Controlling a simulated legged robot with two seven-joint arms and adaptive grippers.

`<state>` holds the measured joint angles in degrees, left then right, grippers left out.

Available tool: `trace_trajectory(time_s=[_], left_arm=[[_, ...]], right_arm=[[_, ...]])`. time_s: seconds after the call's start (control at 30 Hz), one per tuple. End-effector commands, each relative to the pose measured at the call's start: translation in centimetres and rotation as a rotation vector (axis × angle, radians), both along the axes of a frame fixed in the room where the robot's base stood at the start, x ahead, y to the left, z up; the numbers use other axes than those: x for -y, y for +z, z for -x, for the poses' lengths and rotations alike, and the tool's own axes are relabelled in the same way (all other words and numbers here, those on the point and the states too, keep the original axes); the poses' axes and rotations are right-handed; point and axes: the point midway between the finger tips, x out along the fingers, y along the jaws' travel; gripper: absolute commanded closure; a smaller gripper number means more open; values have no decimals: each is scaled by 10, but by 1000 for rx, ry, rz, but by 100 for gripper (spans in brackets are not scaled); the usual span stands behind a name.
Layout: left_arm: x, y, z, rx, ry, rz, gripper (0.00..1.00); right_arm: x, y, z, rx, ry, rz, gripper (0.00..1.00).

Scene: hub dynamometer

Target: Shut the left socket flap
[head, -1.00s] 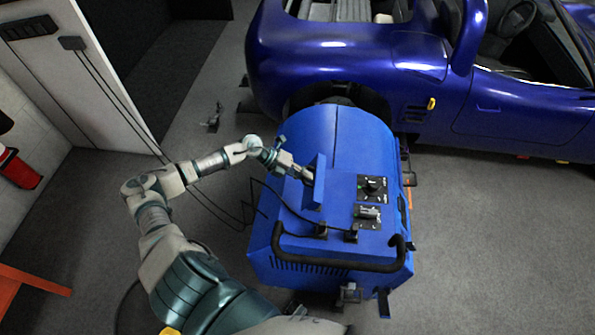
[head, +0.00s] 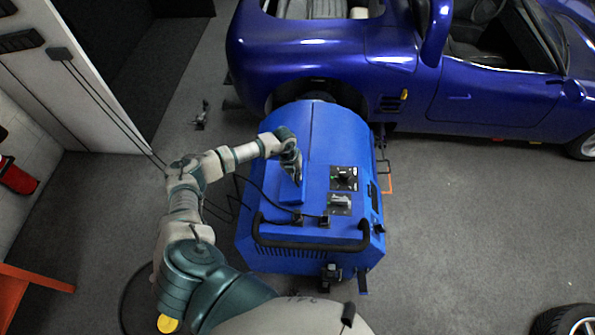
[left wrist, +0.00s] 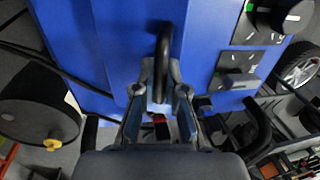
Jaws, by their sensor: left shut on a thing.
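The left socket flap (head: 291,194) is a blue plate on the sloping top of the blue dynamometer (head: 330,165), left of its control panels. It looks low over the top; I cannot tell whether it lies fully flat. My left gripper (head: 297,178) is at the flap, partly hiding it in the head view. In the left wrist view my left gripper's fingers (left wrist: 159,95) are closed about a black curved handle (left wrist: 162,55), with blue surface behind it. My right gripper is not in view.
Two black plugs (head: 310,220) with cables sit just below the flap, near the black push bar (head: 310,245). A knob panel (head: 344,178) and a switch panel (head: 340,203) are to the right. A blue car (head: 400,70) stands close behind.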

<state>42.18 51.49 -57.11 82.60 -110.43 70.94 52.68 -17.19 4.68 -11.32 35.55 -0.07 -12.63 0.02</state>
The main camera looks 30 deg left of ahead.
Motion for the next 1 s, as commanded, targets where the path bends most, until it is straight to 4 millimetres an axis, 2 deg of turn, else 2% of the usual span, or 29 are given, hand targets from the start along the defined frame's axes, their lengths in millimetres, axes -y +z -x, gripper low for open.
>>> trace_trajectory(time_s=[0.03, 0.2, 0.37, 0.53, 0.8, 1.0], left_arm=[[11, 2, -3, -15, -9, -19, 100], [16, -8, -7, -79, -9, -135, 100], [20, -15, -9, -130, -8, -231, 100], [20, -21, -10, -130, -3, -234, 100], [23, -25, -11, -127, -6, -226, 100], [24, -26, -11, -129, -7, -225, 100]], right_arm=[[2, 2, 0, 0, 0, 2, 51], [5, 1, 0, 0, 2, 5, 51], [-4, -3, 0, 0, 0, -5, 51], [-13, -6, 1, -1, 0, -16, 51], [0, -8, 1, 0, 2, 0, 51], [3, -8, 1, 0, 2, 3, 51]])
